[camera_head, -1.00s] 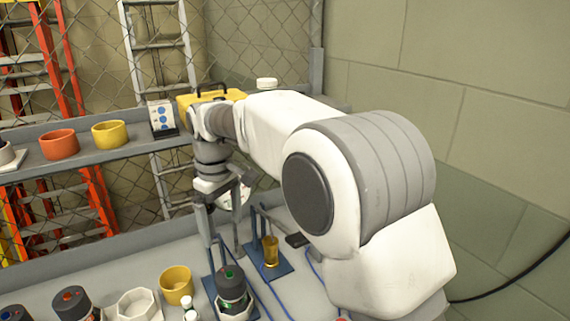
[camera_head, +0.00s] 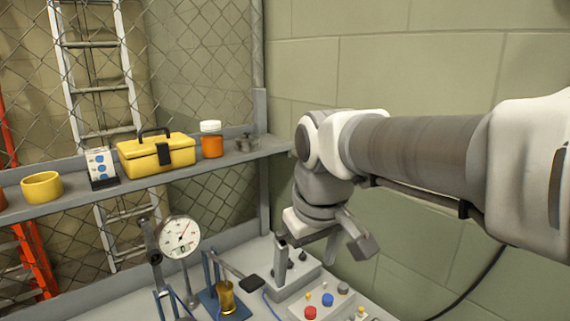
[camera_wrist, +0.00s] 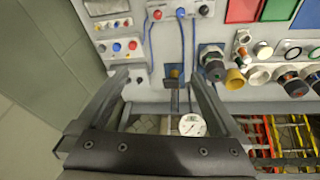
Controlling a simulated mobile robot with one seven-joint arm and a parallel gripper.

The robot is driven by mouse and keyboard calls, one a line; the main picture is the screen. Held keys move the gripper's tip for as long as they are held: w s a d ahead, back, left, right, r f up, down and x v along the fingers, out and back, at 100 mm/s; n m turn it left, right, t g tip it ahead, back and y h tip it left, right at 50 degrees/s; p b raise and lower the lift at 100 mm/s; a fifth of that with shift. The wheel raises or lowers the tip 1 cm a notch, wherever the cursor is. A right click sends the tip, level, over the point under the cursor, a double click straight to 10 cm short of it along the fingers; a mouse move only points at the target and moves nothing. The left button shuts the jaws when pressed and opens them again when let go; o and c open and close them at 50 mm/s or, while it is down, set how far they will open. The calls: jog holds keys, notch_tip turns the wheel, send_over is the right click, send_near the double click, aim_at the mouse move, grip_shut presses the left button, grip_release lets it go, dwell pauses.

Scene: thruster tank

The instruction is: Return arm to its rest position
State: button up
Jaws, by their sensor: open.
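My arm reaches in from the right in the head view. My gripper (camera_head: 318,240) hangs at its end, above the right part of the workbench. Its fingers are spread, and nothing shows between them. In the wrist view my gripper (camera_wrist: 158,78) has its two fingers wide apart over the bench front, with nothing held. The control box (camera_head: 296,272) with knobs stands below and close to the gripper in the head view.
A dial gauge (camera_head: 180,237) and a brass cylinder (camera_head: 227,298) on a blue stand are left of the gripper. The shelf (camera_head: 80,203) holds a yellow toolbox (camera_head: 157,152), an orange jar (camera_head: 211,141) and a yellow cup (camera_head: 42,187). The block wall (camera_head: 420,75) is behind the arm.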

jog(key=s+d+f+m+t, duration=0.1)
jog(key=s+d+f+m, duration=0.1)
jog(key=s+d, duration=0.3)
jog(key=s+d+f+m+t, duration=0.1)
jog(key=s+d+f+m, duration=0.1)
jog(key=s+d, duration=0.3)
jog(key=shift+s+d+f+m+h, duration=0.25)
jog(key=shift+s+m+h, duration=0.15)
jog(key=shift+s+m, duration=0.45)
